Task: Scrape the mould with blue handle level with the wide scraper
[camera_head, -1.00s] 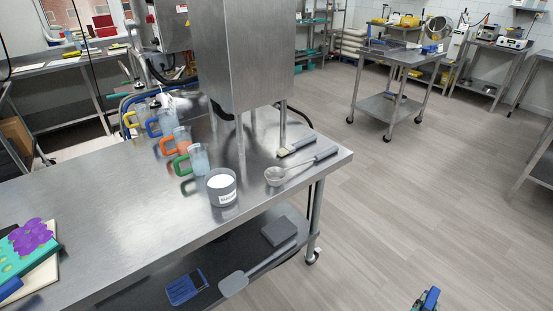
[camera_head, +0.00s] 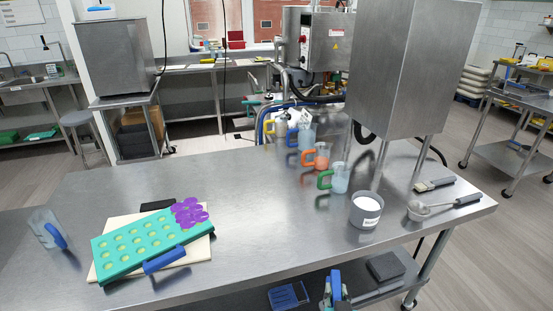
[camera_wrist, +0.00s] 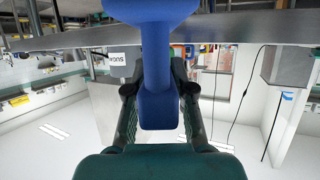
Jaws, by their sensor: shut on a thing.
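The teal mould (camera_head: 128,256) lies aslant on a cream board (camera_head: 199,254) at the left of the steel table, its round cavities pale yellow-green. A blue handle (camera_head: 165,260) shows at its front edge. A purple flower-shaped piece (camera_head: 190,212) lies at its right end. A clear, flat-looking piece with a blue handle (camera_head: 54,236), perhaps a scraper, is at the table's left end. My gripper (camera_head: 335,285) is low in front of the table, right of the mould and apart from it. In the wrist view, my gripper (camera_wrist: 157,112) is shut on a blue handle (camera_wrist: 158,75); its far end is cut off.
Jugs with coloured handles (camera_head: 340,178), a labelled tub (camera_head: 366,210), a ladle (camera_head: 420,211) and a brush (camera_head: 434,184) stand or lie at the right. A steel housing on legs (camera_head: 410,70) rises there. The table's middle is clear.

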